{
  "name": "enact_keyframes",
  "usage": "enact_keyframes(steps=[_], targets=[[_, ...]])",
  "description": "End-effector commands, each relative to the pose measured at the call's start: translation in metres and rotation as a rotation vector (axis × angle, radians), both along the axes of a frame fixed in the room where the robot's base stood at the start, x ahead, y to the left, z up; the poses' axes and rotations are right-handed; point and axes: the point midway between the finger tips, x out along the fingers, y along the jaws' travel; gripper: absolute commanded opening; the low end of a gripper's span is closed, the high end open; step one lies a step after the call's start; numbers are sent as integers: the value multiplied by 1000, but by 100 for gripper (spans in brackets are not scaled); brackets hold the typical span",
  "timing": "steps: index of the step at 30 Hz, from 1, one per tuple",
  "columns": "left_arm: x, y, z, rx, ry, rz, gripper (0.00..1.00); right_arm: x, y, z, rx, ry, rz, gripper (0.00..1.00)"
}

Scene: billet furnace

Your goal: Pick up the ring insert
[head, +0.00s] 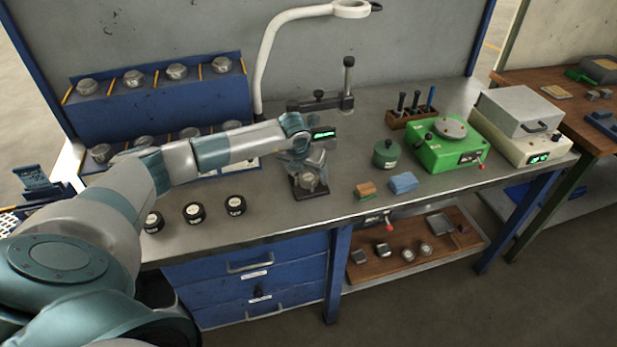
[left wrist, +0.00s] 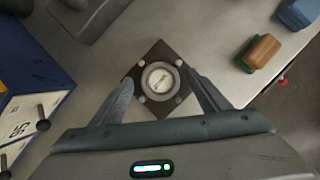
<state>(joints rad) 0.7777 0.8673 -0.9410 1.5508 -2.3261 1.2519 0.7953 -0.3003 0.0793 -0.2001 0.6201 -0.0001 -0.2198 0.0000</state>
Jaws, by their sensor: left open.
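A round pale metal piece with a ring-like rim and a small label (left wrist: 160,79) sits on a dark square plate (left wrist: 137,74) with small corner posts; I take it for the ring insert. In the head view it shows partly under my gripper (head: 309,184), on the plate at mid-bench. My left gripper (left wrist: 160,90) is open and points down over it, one finger to each side. I cannot tell whether the fingers touch it. My right gripper is not in view.
Three black-sided round pots (head: 194,212) stand to the left. A blue rack (head: 160,100) with several metal pieces stands behind. A brown-and-green block (head: 366,190), a blue block (head: 404,182), a green canister (head: 386,154) and a green machine (head: 440,150) stand to the right.

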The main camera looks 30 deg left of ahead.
Motion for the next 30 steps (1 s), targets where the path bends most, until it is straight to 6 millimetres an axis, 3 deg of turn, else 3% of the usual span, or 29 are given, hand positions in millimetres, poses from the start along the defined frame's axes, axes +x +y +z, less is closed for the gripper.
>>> enact_keyframes(steps=[11,18,19,30], targets=[[0,0,0,0,0,0,67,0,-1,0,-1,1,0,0],[0,0,0,0,0,0,10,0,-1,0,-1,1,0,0],[1,0,2,0,-3,0,6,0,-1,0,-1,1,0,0],[1,0,5,0,-4,0,6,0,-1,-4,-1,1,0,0]])
